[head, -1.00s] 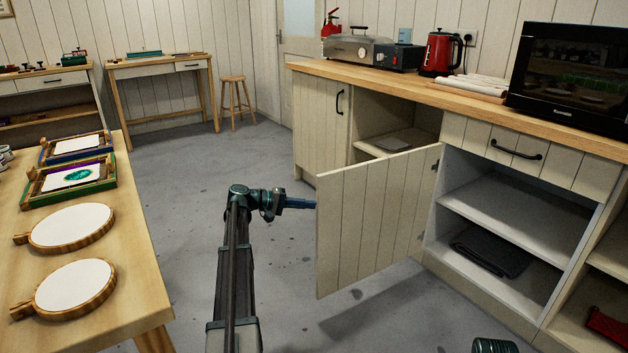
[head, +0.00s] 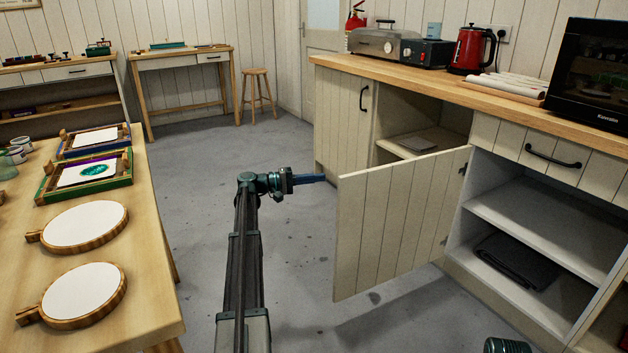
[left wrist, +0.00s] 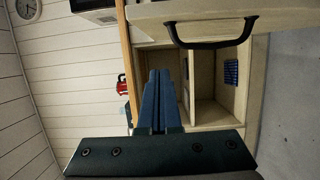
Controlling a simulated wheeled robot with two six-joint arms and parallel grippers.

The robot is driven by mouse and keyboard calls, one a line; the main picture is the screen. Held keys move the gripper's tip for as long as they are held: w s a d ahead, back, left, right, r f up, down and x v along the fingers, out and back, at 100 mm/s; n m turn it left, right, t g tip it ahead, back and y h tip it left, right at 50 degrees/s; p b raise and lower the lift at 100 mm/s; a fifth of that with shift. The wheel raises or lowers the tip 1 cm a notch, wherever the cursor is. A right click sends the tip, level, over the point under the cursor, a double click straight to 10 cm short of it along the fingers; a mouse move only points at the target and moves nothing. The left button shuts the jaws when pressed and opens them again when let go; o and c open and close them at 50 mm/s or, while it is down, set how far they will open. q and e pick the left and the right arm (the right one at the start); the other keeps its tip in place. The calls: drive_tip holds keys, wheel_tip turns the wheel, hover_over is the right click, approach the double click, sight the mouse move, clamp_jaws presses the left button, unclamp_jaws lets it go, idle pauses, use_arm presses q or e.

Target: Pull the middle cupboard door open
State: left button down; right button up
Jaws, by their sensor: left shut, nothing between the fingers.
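The middle cupboard door (head: 395,220) is a pale panelled door. It stands swung well out from the counter, hinged at its right edge in the head view. No handle shows on the face towards my head. In the left wrist view a black bar handle (left wrist: 211,43) sits on a pale panel (left wrist: 285,12) at the top. My left gripper (head: 324,178) has shut blue fingers and is empty, just left of the door's free edge with a small gap. The fingers also show in the left wrist view (left wrist: 160,75), apart from the handle.
The open cupboard shelves (head: 545,225) hold a dark folded cloth (head: 515,262). A wooden worktop (head: 440,85) carries a red kettle (head: 471,50) and a microwave (head: 590,75). A wooden table (head: 150,240) stands at the left. Grey floor (head: 210,220) lies clear between.

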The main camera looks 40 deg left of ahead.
sight(341, 182)
use_arm(q)
drive_tip(key=w+d, duration=0.1)
drive_tip(key=d, duration=0.1)
drive_tip(key=w+d, duration=0.1)
drive_tip(key=d, duration=0.1)
drive_tip(key=w+d, duration=0.1)
drive_tip(key=d, duration=0.1)
drive_tip(key=shift+w+d, duration=0.1)
drive_tip(key=shift+d, duration=0.7)
